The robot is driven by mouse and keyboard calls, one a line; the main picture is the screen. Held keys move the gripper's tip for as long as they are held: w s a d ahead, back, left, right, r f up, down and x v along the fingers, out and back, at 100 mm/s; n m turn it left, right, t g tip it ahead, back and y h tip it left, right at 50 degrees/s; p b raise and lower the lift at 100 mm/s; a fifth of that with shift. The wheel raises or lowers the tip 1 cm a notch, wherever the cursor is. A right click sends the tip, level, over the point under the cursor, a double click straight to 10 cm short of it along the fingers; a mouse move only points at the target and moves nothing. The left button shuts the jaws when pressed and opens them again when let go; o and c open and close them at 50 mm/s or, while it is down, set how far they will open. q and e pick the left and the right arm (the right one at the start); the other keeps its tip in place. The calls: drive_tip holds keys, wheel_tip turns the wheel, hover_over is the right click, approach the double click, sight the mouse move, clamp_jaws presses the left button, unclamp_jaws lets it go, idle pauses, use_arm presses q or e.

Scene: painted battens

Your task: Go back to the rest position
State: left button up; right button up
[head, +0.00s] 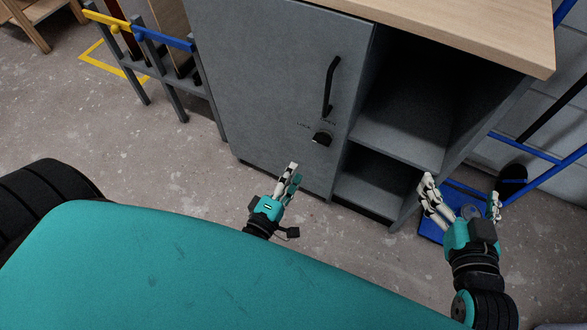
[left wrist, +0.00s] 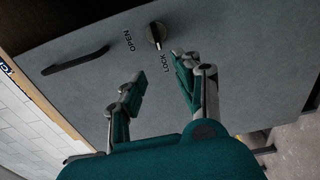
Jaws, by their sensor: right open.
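My left gripper (head: 291,172) is open and empty in front of the grey cabinet door (head: 270,80), below its knob. In the left wrist view my left gripper (left wrist: 158,72) has its two fingers apart with nothing between them. The black knob (head: 322,138) also shows in the left wrist view (left wrist: 157,35), clear of the fingertips, beside the words OPEN and LOCK; I cannot tell its setting for sure. The door looks shut. My right gripper (head: 461,188) is open and empty, fingers wide apart, in front of the cabinet's right side.
The black door handle (head: 331,85) stands out above the knob. Open shelves (head: 400,125) lie right of the door under a wooden top (head: 470,25). A blue-framed trolley (head: 540,180) stands at the right, a grey rack (head: 165,70) at the left. The floor between is bare.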

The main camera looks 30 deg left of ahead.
idle(0.4)
